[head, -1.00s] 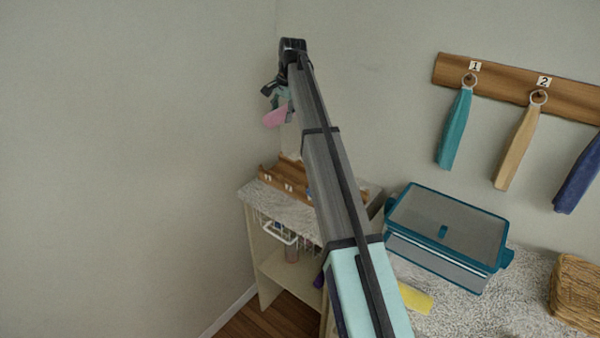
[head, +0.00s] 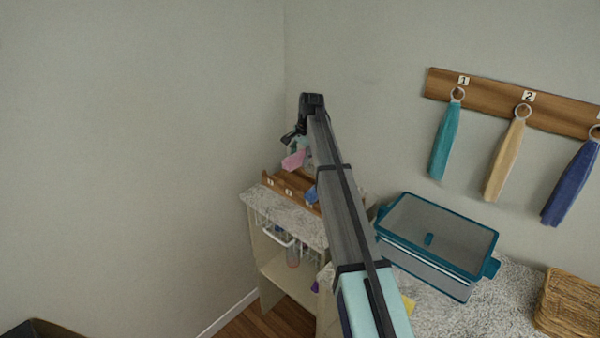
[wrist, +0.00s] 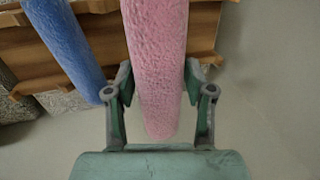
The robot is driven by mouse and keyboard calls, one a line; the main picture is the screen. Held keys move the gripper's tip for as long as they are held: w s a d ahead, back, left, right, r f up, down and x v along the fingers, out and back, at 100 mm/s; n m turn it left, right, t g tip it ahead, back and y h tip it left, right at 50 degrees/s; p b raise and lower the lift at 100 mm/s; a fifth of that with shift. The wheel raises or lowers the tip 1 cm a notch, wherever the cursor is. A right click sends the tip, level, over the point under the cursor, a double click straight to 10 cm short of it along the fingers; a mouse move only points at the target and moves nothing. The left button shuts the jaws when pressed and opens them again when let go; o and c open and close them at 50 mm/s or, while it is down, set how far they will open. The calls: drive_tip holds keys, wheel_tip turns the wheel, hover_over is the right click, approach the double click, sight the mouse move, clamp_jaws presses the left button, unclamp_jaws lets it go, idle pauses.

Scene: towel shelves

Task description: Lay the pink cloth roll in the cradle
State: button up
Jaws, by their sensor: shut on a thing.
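The pink cloth roll (wrist: 157,50) is held between the two fingers of my gripper (wrist: 158,88), which are shut on its sides. In the head view the pink roll (head: 293,159) hangs from my gripper (head: 297,146), just above the wooden cradle (head: 276,183) on the corner shelf unit. In the wrist view the cradle (wrist: 101,42) lies behind the roll, with notched wooden edges. A blue roll (wrist: 66,42) is to the left of the pink one and appears to lie in the cradle. My arm hides part of the cradle in the head view.
A teal-rimmed bin (head: 436,232) stands on the counter to the right of my arm. A wicker basket (head: 566,303) is at the far right. Teal (head: 445,143), tan (head: 506,160) and navy (head: 571,185) towels hang from a wall rail. Walls close the corner behind the cradle.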

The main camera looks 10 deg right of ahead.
drive_tip(key=shift+s+d+p+x, duration=0.15)
drive_tip(key=shift+s+p+x, duration=0.05)
drive_tip(key=shift+x, duration=1.05)
drive_tip(key=shift+s+d+p+x, duration=0.2)
drive_tip(key=shift+s+p+x, duration=0.05)
drive_tip(key=shift+x, duration=1)
drive_tip(key=shift+s+d+p+x, duration=0.15)
drive_tip(key=shift+s+p+x, duration=0.05)
drive_tip(key=shift+x, duration=1.05)
drive_tip(key=shift+f, duration=0.65)
drive_tip(key=o, duration=1.1)
drive_tip(key=shift+o, duration=0.2)
drive_tip(key=shift+r, duration=0.1)
drive_tip(key=shift+r, duration=0.3)
drive_tip(key=b+v, duration=0.2)
drive_tip(key=v, duration=1)
